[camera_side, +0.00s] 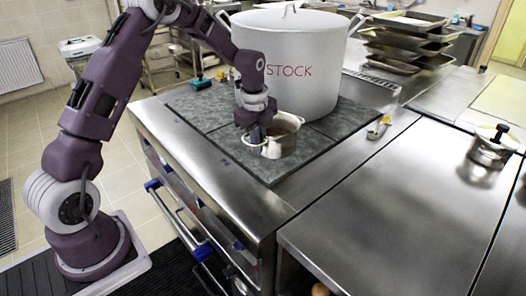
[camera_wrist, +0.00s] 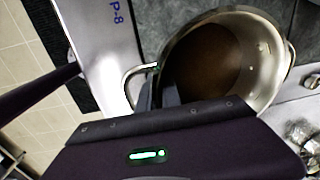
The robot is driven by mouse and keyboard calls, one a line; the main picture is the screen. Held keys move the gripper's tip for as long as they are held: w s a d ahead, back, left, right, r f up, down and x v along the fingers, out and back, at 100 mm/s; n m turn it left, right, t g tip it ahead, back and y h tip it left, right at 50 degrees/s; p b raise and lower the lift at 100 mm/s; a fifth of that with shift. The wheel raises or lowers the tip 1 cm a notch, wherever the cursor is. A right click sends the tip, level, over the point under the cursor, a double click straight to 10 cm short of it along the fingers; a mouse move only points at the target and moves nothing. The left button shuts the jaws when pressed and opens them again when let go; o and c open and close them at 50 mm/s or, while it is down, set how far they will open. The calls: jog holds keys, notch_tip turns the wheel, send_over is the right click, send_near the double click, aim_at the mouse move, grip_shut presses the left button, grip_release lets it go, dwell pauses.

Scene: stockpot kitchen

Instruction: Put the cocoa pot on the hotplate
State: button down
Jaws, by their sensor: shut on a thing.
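The cocoa pot (camera_side: 287,143) is a small metal pot with brown liquid inside. It is upright over the front part of the grey hotplate (camera_side: 225,110). I cannot tell whether its base touches the plate. My gripper (camera_side: 257,137) is shut on the pot's side handle, at the left of the pot. In the wrist view the cocoa pot (camera_wrist: 272,62) shows from above, with the gripper fingers (camera_wrist: 158,95) at its handle. The gripper body hides part of the pot's near rim.
A large stockpot (camera_side: 290,75) marked STOCK stands on the hotplate just behind the cocoa pot. A small lidded pot (camera_side: 490,152) stands on the steel counter (camera_side: 400,200) at the right. Stacked trays (camera_side: 405,40) are at the back. The hotplate's front-left part is bare.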

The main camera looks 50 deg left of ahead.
notch_tip(320, 180, down, 5)
jog(key=shift+f, duration=0.1)
dwell(0.3)
jog(key=c, duration=1.5)
grip_release()
jog(key=shift+c, duration=0.2)
jog(key=s+d+r+n+t, duration=0.1)
jog(key=s+d+r+n, duration=0.15)
jog(key=r, duration=0.75)
jog(key=s+d+r+n, duration=0.15)
jog(key=s+r, duration=0.25)
jog(key=r, duration=0.6)
jog(key=s+d+r+n+t, duration=0.1)
jog(key=s+n, duration=0.3)
jog(key=s, duration=0.4)
jog(key=s+d+r+n+t, duration=0.1)
jog(key=s+d+n, duration=0.3)
jog(key=s, duration=0.4)
jog(key=s+d+r+n+t, duration=0.1)
jog(key=s+d+r+n, duration=0.1)
jog(key=s+n, duration=0.3)
jog(key=s+d, duration=0.1)
jog(key=s, duration=0.2)
jog(key=shift+s+d+r+t, duration=0.15)
jog(key=shift+s+d+t, duration=0.05)
jog(key=shift+t, duration=0.1)
